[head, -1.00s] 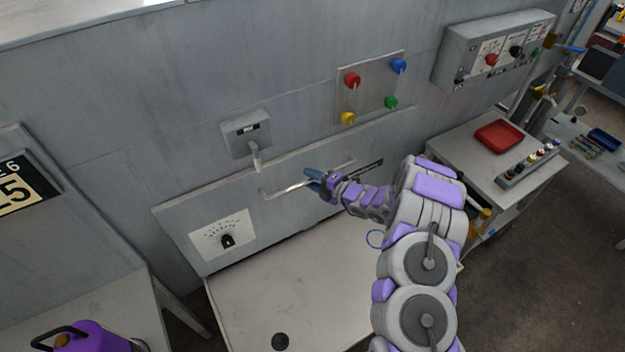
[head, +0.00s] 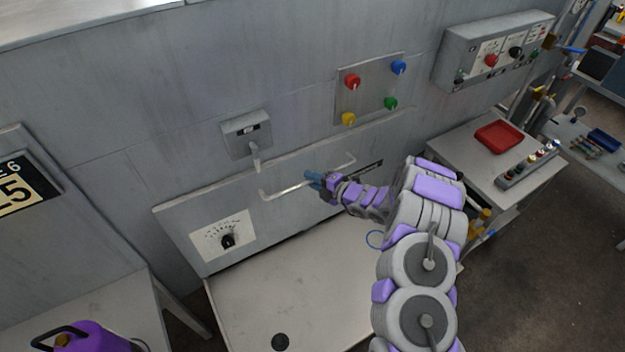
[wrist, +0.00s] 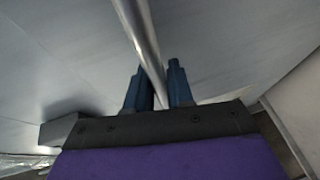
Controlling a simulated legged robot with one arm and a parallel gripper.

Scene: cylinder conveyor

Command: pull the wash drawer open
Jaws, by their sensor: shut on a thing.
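The wash drawer (head: 290,215) has a wide grey front panel with a long pale bar handle (head: 285,190) across it. The panel stands nearly flush with the grey wall behind it. My gripper (head: 314,178) is at the right part of the bar. In the wrist view, the bar (wrist: 146,45) runs between the two blue fingers of my gripper (wrist: 160,85), one finger on each side. The fingers are shut on the bar. The far end of the bar lies outside the wrist view.
A dial plate (head: 224,235) is on the panel's left. A spouted box (head: 247,133) and a plate of coloured knobs (head: 370,92) are above it. A pale flat surface (head: 300,285) lies below. A table with a red tray (head: 499,137) stands at right.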

